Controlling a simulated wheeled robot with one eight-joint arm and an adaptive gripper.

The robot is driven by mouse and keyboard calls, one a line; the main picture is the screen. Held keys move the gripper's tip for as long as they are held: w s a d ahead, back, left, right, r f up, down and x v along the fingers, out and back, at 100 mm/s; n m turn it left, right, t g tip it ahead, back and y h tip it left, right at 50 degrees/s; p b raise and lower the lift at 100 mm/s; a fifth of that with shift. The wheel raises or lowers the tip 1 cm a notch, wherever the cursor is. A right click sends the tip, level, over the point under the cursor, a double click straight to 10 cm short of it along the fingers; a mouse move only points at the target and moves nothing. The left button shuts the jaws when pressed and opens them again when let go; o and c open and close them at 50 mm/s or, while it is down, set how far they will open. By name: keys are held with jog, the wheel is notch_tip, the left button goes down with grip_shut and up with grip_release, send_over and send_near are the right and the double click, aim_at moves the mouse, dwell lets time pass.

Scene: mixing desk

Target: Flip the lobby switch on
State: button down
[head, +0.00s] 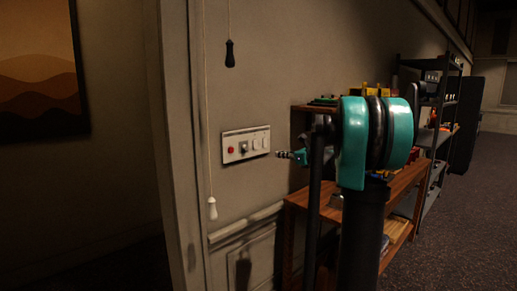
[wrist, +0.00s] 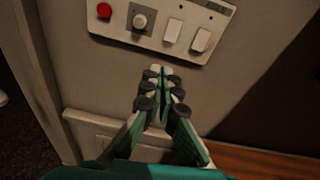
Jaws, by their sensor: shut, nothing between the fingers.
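A pale switch panel (head: 247,132) is on the wall left of my arm in the head view. It also fills the top of the wrist view (wrist: 122,27). It carries a red button (wrist: 104,10), a round dark-based knob (wrist: 140,20) and two white rocker switches, a left one (wrist: 173,31) and a right one (wrist: 201,40). I cannot read any label saying which is the lobby switch. My gripper (wrist: 160,74) is shut and empty, its tips just below the panel in the wrist view. In the head view my gripper (head: 281,154) is just right of the panel. I see no clear contact.
Two pull cords hang on the wall, one with a dark handle (head: 230,54) and one with a white handle (head: 212,208). A wooden shelf (head: 299,198) stands right of the panel, behind my arm. A dark shelf rack (head: 440,100) is farther back. Carpet at right is clear.

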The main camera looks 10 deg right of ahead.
aim_at(256, 149)
jog(key=shift+w+d+r+m, duration=0.5)
jog(key=shift+w+r, duration=0.1)
jog(key=shift+w, duration=0.15)
jog(key=shift+a, duration=0.15)
jog(key=x, duration=1.4)
jog(key=shift+w+r, duration=0.1)
jog(key=shift+r, duration=0.05)
jog(key=shift+w, duration=0.2)
